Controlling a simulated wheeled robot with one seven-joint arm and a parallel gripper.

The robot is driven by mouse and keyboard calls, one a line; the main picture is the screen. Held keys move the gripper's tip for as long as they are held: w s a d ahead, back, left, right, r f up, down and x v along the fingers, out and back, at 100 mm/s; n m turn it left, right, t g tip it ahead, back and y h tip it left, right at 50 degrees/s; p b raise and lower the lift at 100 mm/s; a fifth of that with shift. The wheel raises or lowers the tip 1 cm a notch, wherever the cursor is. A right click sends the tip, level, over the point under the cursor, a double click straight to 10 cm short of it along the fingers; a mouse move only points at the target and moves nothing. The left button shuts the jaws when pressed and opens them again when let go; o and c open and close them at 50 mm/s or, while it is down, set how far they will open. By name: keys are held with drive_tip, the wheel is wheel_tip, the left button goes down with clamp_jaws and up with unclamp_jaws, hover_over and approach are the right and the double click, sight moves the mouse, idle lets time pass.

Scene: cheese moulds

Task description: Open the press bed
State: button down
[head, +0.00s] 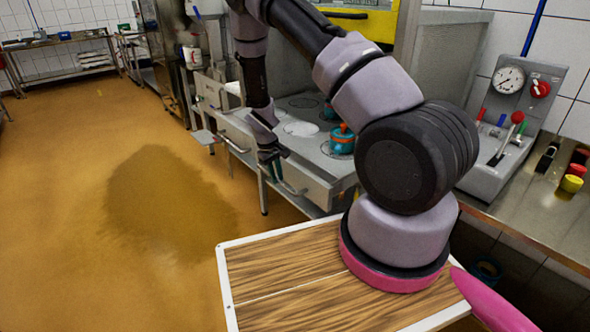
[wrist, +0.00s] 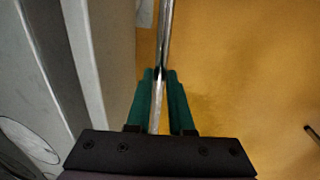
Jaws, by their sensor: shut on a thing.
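The press bed (head: 310,172) is a grey metal drawer-like unit under the press, with a flat top and a light front panel. A thin metal bar handle (head: 290,188) runs along its front. My gripper (head: 271,156) is at this front, pointing down. In the wrist view, the green fingers of my gripper (wrist: 159,76) are shut on the metal bar handle (wrist: 163,40), one finger on each side. The bed's grey edge (wrist: 100,50) lies to the left of the bar. Part of the bed is hidden behind my arm in the head view.
A teal pot-like thing with an orange top (head: 342,138) stands on the bed's top near round plates (head: 301,128). A control panel with a gauge (head: 509,79) and levers stands at right on a steel counter (head: 535,205). The brown floor (head: 110,180) left of the bed is clear.

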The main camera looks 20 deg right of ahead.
drive_tip(key=s+a, duration=0.4)
drive_tip(key=a, duration=0.9)
drive_tip(key=s+a, duration=0.5)
drive_tip(key=a, duration=0.8)
drive_tip(key=shift+s, duration=0.25)
drive_tip(key=c, duration=0.8)
unclamp_jaws()
wheel_tip(320, 180, up, 11)
drive_tip(key=a, duration=0.2)
drive_tip(key=shift+s+f, duration=0.2)
drive_tip(key=shift+s, duration=0.15)
